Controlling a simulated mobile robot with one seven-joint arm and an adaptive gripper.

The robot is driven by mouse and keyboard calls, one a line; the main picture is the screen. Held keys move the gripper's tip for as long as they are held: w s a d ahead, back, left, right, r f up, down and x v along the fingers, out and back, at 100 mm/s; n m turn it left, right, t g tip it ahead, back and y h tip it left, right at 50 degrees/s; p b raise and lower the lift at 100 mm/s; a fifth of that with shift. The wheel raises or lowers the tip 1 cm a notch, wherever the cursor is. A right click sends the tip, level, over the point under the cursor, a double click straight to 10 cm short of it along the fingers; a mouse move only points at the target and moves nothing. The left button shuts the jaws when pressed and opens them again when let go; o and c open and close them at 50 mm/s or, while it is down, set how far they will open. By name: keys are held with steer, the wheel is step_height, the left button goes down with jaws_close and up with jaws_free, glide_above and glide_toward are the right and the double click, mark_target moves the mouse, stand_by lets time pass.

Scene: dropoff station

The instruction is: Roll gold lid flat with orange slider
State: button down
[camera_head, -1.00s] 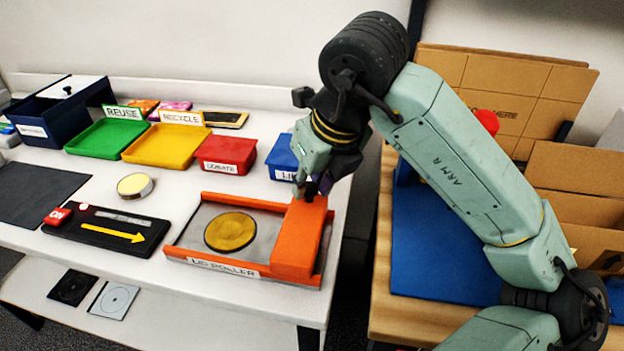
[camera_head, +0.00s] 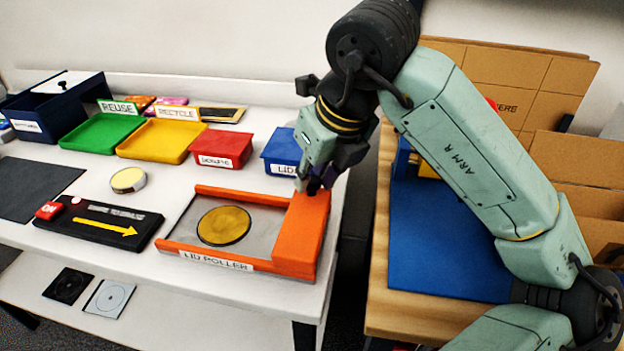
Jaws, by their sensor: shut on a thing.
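The gold lid (camera_head: 223,226) lies on the grey bed of the lid roller (camera_head: 182,222), left of the orange slider. The orange slider (camera_head: 300,240) is a long block across the right end of the roller tray, between its orange rails. My gripper (camera_head: 313,187) is over the far end of the slider and shut on its top there. The fingertips are dark and small, and the part they grip is mostly hidden.
A blue bin (camera_head: 281,152) stands just behind the roller. A red bin (camera_head: 221,150), yellow tray (camera_head: 160,141) and green tray (camera_head: 103,133) line the back. A black device with a yellow arrow (camera_head: 100,225) and a round tin (camera_head: 128,180) are to the left.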

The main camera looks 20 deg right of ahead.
steer(key=shift+s+d, duration=0.1)
steer(key=shift+d, duration=0.05)
steer(key=c, duration=1.3)
jaws_free()
steer(key=v, duration=1.2)
